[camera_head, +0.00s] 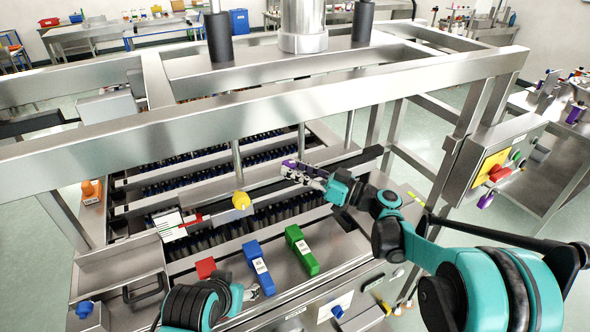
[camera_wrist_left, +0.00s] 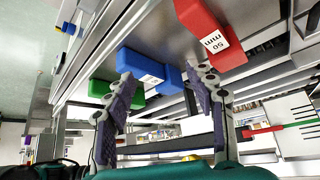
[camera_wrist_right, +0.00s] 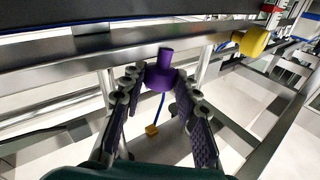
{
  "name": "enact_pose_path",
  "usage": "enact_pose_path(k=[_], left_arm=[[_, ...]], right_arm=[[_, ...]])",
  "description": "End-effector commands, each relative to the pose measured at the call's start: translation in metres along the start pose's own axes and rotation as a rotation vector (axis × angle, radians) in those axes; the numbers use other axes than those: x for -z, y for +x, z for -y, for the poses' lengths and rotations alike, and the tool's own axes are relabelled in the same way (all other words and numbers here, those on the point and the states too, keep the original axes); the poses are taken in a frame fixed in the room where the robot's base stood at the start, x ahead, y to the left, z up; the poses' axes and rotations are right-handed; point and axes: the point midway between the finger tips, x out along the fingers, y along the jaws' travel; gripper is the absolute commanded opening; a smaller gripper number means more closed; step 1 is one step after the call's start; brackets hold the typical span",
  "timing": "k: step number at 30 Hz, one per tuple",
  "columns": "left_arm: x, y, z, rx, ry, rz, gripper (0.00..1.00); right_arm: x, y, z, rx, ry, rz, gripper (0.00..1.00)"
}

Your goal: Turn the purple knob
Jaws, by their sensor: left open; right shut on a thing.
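The purple knob (camera_head: 289,164) sits on the dark rail across the machine, partly hidden by my right gripper (camera_head: 303,174) in the head view. In the right wrist view, the knob (camera_wrist_right: 163,72) lies between the fingertips of my right gripper (camera_wrist_right: 155,85), which is shut on its wide part; its narrower cylinder stands out beyond. My left gripper (camera_wrist_left: 160,82) is open and empty in the left wrist view, below the coloured blocks. In the head view it is mostly hidden behind its own wrist at the bottom.
A yellow knob (camera_head: 241,200) is on the same rail, left of the purple one. Red (camera_head: 206,267), blue (camera_head: 258,266) and green (camera_head: 301,250) blocks stand on the front ledge. A steel frame beam (camera_head: 250,112) crosses above. A panel (camera_head: 490,170) with a red handle is at right.

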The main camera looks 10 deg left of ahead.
Motion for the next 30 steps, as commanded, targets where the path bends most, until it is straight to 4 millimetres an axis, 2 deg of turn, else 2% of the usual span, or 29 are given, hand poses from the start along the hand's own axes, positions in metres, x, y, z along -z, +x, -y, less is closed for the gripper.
enact_pose_path(k=[1, 3, 12, 16, 30], left_arm=[[0.000, 0.000, 0.000, 0.000, 0.000, 0.000, 0.55], [0.000, 0.000, 0.000, 0.000, 0.000, 0.000, 0.55], [0.000, 0.000, 0.000, 0.000, 0.000, 0.000, 0.55], [0.000, 0.000, 0.000, 0.000, 0.000, 0.000, 0.55], [0.000, 0.000, 0.000, 0.000, 0.000, 0.000, 0.55]], right_arm=[[-0.001, 0.000, 0.000, 0.000, 0.000, 0.003, 0.33], [-0.001, 0.000, 0.000, 0.000, 0.000, 0.003, 0.51], [-0.001, -0.001, 0.000, 0.000, -0.001, 0.001, 0.52], [0.000, -0.010, 0.000, -0.001, -0.001, 0.001, 0.52], [-0.001, -0.103, -0.001, -0.004, 0.000, 0.002, 0.52]])
